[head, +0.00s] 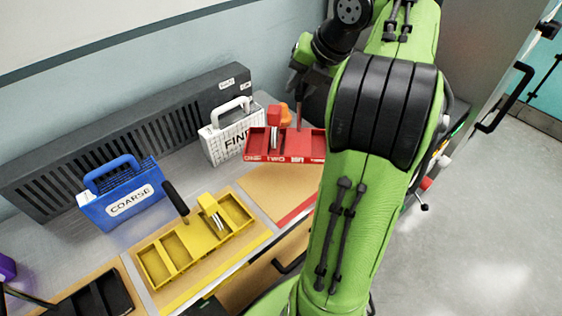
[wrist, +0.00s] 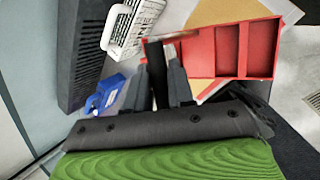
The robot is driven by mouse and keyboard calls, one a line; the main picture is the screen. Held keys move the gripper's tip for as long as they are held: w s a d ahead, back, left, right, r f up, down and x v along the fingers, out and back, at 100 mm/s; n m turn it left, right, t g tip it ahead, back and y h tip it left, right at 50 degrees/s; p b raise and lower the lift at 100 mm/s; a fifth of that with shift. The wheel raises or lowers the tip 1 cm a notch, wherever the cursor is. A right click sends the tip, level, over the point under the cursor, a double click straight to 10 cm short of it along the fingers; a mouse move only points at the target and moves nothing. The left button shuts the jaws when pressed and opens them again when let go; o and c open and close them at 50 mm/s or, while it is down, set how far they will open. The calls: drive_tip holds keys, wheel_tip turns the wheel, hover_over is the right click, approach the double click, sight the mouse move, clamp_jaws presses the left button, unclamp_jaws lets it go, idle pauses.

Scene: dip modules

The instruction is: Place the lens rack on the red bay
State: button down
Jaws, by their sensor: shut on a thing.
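The lens rack is a red tray (head: 313,146) with compartments and white labels on its front edge, holding some thin discs at its left. My gripper (head: 301,92) is behind and above it, partly hidden by my arm. In the wrist view my gripper (wrist: 165,62) is shut on a dark upright handle (wrist: 154,50) beside the red tray (wrist: 228,48). The red bay is a tan mat with a red stripe (head: 292,214) at the front. The rack overlaps the mat's back edge in the head view; I cannot tell whether it touches down.
A yellow rack (head: 152,270) stands on the tan mat left of the red bay. A blue COARSE case (head: 97,209) and a white FINE case (head: 214,143) stand behind. A dark slotted block (head: 60,177) lines the wall. My arm hides the bay's right side.

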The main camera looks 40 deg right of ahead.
drive_tip(key=b, duration=0.8)
hover_over(298, 141)
wheel_tip(298, 141, down, 10)
drive_tip(key=shift+f, duration=0.1)
drive_tip(key=shift+p, duration=0.4)
drive_tip(key=c, duration=1)
unclamp_jaws()
